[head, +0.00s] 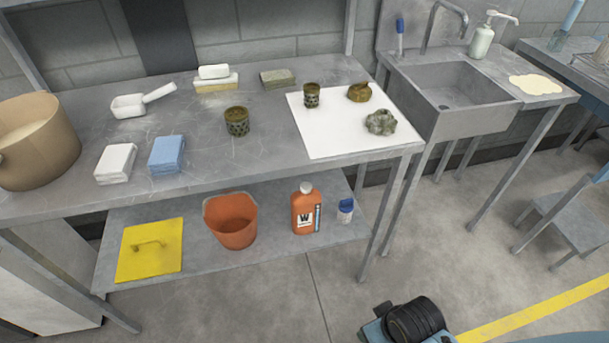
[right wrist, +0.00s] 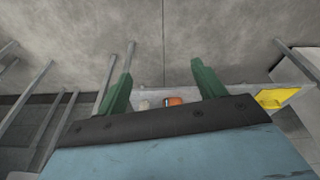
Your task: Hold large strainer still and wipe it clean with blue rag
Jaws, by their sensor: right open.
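The large strainer (head: 237,122), a dark mesh cup with a brownish top, stands upright on the grey metal bench (head: 270,155). A smaller, similar strainer (head: 312,95) stands on a white mat (head: 335,140) to its right. The blue rag (head: 167,154) lies as a folded stack at the bench's front, left of the large strainer. My right gripper (right wrist: 162,72) has its two green fingers apart, with nothing between them. It points over bare floor, away from strainer and rag. My left gripper is not in view.
A white cloth stack (head: 116,163), a scoop (head: 130,105) and a tan bucket (head: 38,140) are on the left. Two dirty parts lie on the mat. An orange bucket (head: 230,220) and bottle (head: 305,210) stand on the lower shelf. A sink (head: 455,100) is at right.

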